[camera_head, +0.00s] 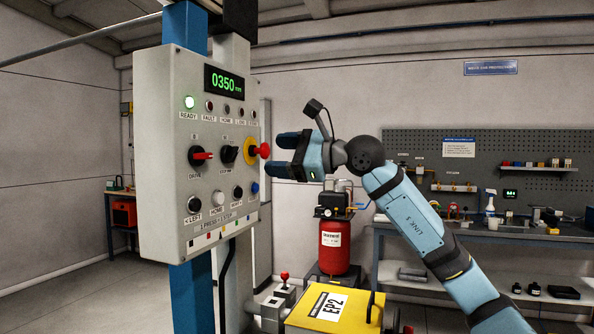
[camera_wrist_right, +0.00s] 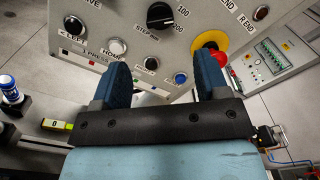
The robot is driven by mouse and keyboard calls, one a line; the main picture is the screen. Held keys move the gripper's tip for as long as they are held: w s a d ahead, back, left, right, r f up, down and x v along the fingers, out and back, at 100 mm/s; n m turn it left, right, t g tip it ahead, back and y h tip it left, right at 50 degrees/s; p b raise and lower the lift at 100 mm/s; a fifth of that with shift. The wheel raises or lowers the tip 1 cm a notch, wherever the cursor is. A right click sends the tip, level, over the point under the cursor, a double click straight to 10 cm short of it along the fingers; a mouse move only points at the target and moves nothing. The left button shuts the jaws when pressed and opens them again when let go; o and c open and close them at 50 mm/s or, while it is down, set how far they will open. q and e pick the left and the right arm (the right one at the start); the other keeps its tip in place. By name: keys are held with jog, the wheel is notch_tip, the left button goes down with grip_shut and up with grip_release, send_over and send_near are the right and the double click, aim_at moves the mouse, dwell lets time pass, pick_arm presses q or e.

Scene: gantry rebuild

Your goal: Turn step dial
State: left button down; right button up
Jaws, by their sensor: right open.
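The step dial (camera_head: 228,154) is a black knob in the middle of the light grey control panel (camera_head: 157,120), between the drive switch and the emergency stop. It also shows at the top of the right wrist view (camera_wrist_right: 160,15), with numbers beside it; its exact setting is too small to tell. My right gripper (camera_head: 272,155) is open and empty, to the right of the panel and apart from the dial. In the right wrist view its two blue fingers (camera_wrist_right: 163,68) point toward the panel, below the dial. My left gripper is not in view.
The red emergency stop (camera_head: 264,150) on its yellow ring stands out near my right fingers. The red-handled drive switch (camera_head: 202,156) is left of the dial, with push buttons below. The display (camera_head: 224,81) reads 0350. A yellow box (camera_head: 335,307) stands below right.

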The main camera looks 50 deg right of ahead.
jog(key=v, duration=0.3)
jog(key=shift+s+d+b, duration=0.1)
jog(key=shift+s+b, duration=0.15)
jog(key=shift+b, duration=0.15)
